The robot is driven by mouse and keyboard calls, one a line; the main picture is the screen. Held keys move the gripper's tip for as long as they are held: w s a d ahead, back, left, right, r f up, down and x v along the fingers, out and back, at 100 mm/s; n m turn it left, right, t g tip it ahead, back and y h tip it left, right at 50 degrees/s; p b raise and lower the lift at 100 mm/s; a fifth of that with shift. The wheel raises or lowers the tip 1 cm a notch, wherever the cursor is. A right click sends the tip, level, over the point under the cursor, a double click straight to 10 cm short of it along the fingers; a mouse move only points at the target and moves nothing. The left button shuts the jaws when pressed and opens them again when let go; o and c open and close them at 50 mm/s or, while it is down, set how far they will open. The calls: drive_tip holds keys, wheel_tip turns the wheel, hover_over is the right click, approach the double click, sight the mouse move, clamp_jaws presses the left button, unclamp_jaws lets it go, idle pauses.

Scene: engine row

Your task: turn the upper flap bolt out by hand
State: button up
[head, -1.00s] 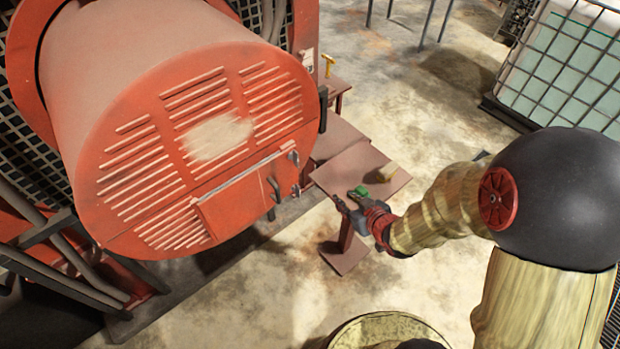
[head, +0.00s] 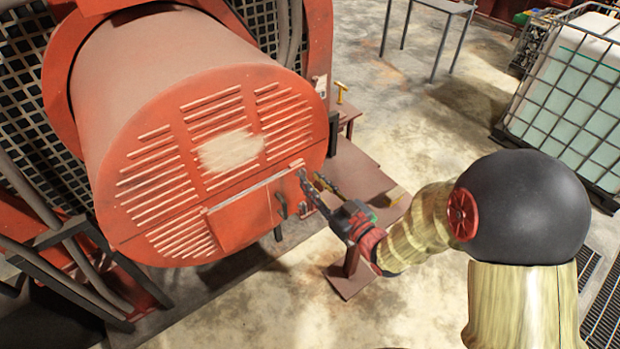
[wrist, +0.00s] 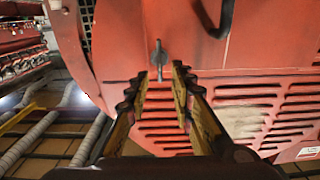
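The red flap (head: 243,212) sits on the round red end cover, below its louvres. The upper flap bolt (wrist: 158,56) shows in the wrist view as a small grey wing-shaped head with a short shank. It stands just beyond and between the tips of my gripper (wrist: 160,78). The fingers are apart with nothing held, and I see no clear contact with the bolt. In the head view my gripper (head: 318,182) reaches to the flap's right edge, and its tips partly hide the bolt area there.
A dark bent handle (head: 280,201) sticks out from the flap; it also shows in the wrist view (wrist: 216,18). A brown stand (head: 358,172) is below and behind my gripper. A caged white tank (head: 570,100) stands at the right.

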drive_tip(key=shift+x, duration=0.95)
drive_tip(key=shift+c, duration=1.2)
clamp_jaws()
